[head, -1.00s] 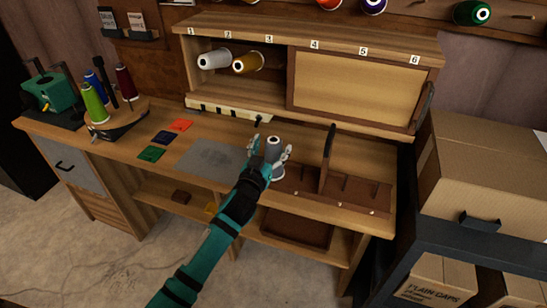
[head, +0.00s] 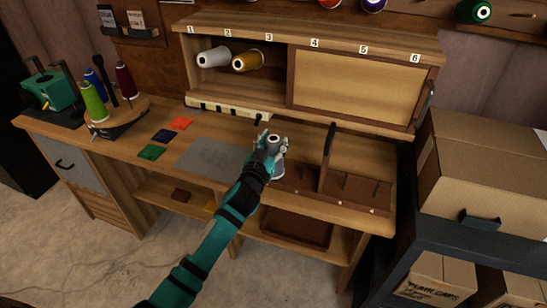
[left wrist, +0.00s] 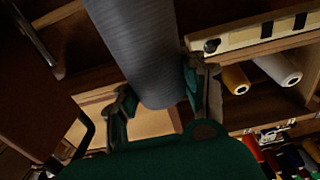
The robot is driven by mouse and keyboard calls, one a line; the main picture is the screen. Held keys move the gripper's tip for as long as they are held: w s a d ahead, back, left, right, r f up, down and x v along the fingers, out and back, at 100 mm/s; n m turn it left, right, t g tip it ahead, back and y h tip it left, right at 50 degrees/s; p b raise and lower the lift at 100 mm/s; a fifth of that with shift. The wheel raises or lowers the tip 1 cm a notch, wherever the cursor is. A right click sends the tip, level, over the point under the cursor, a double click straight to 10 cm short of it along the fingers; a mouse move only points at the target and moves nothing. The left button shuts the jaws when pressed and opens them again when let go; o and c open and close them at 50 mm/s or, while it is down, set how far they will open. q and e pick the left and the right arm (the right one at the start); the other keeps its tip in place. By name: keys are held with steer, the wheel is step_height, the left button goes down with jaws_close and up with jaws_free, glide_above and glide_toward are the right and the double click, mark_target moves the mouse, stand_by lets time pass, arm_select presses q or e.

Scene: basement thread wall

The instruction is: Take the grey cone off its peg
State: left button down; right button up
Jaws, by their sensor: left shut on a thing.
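The grey cone (head: 279,166) stands about upright at the left end of the brown peg tray (head: 345,190) on the bench. My left gripper (head: 271,148) is shut on it near its top, with fingers on either side. In the left wrist view the grey cone (left wrist: 145,50) fills the space between the fingers of my left gripper (left wrist: 160,80). The cone's lower end is partly hidden, and I cannot tell whether it is still on its peg. My right gripper is not in view.
A grey mat (head: 207,158) lies to the left. Behind is a numbered cabinet (head: 362,88) with a white cone (head: 213,58) and a gold cone (head: 247,62). Cardboard boxes (head: 480,170) stand at right.

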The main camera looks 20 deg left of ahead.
arm_select(q)
step_height(320, 180, up, 10)
steer(key=p, duration=0.1)
stand_by(0.6)
steer(key=shift+r, duration=0.1)
step_height(320, 180, up, 4)
steer(key=p, duration=0.4)
stand_by(0.3)
